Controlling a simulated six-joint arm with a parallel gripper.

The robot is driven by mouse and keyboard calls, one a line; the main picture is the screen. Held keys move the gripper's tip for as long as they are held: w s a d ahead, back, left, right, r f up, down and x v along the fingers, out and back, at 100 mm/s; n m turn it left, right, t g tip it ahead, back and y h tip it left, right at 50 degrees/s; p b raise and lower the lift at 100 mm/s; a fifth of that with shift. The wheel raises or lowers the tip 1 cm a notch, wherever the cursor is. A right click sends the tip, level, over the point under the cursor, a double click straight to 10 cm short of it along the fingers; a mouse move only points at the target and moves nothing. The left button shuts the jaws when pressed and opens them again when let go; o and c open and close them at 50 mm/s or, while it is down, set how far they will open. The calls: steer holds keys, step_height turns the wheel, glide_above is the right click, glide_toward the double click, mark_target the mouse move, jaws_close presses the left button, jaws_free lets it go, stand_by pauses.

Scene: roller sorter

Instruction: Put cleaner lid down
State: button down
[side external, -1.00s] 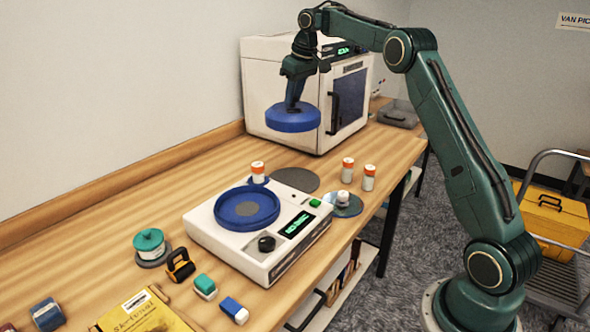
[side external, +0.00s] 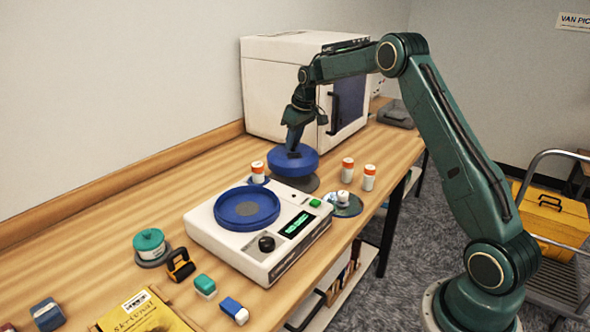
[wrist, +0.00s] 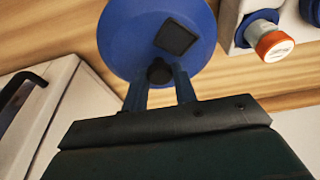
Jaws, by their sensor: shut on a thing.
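The cleaner lid (side external: 292,162) is a round blue disc with a dark knob on top. From this side I cannot tell whether the lid touches the pad. The wrist view shows the lid (wrist: 130,30) below my gripper fingers (wrist: 160,85), with a dark square patch on its top. The white cleaner (side external: 215,221) has an uncovered round blue basin (side external: 246,208) and a lit green display.
An orange-capped bottle (side external: 258,171) stands close to the left of the lid. Two more (side external: 369,177) stand to the right, near a disc (side external: 341,204) holding a small white item. A white oven-like box (side external: 285,85) stands behind. Small items lie at the front left.

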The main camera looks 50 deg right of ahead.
mark_target(295, 151)
steer(key=shift+f, duration=0.85)
steer(key=shift+f, duration=2.15)
steer(key=shift+f, duration=0.15)
steer(key=c, duration=1.1)
jaws_free()
steer(key=v, duration=1.2)
